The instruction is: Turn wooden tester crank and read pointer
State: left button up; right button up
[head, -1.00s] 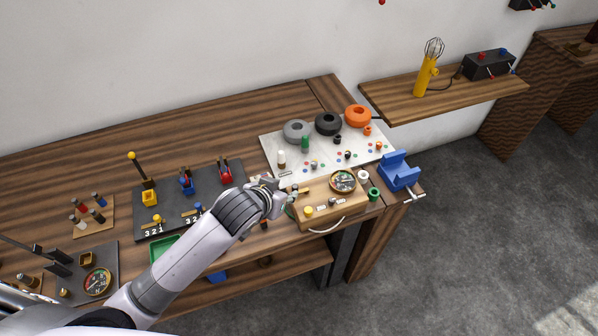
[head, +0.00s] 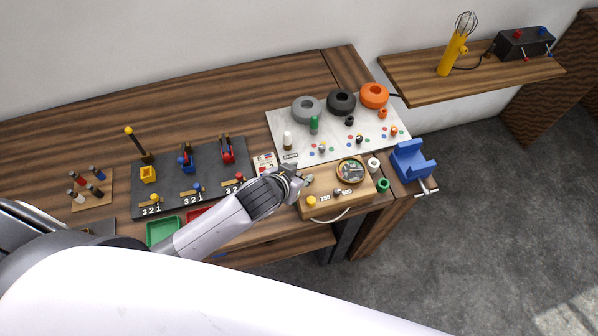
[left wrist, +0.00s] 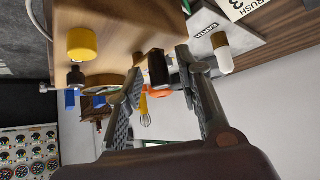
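The wooden tester box (head: 325,205) sits at the bench's front right. On top are a round dial (head: 350,170), a yellow knob (head: 311,201) and a dark knob (head: 337,192). The dial's pointer is too small to read. My left gripper (head: 297,176) is at the box's left end and hides the crank there. In the left wrist view, a dark cylindrical grip (left wrist: 158,68), apparently the crank handle, lies between the open fingertips, with gaps beside it. The box (left wrist: 125,25) and yellow knob (left wrist: 82,44) also show there. My right gripper is out of view.
A white board (head: 290,155) with grey, black and orange rings stands behind the tester. A blue vise (head: 412,160) is at the bench's right end. A dark lever panel (head: 190,205) and green tray (head: 162,232) lie left. A cable hangs at the tester's front.

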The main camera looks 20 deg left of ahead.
pick_arm(q)
jog(key=shift+w, duration=0.15)
grip_shut()
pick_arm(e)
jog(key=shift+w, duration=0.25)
pick_arm(q)
jog(key=shift+w, duration=0.1)
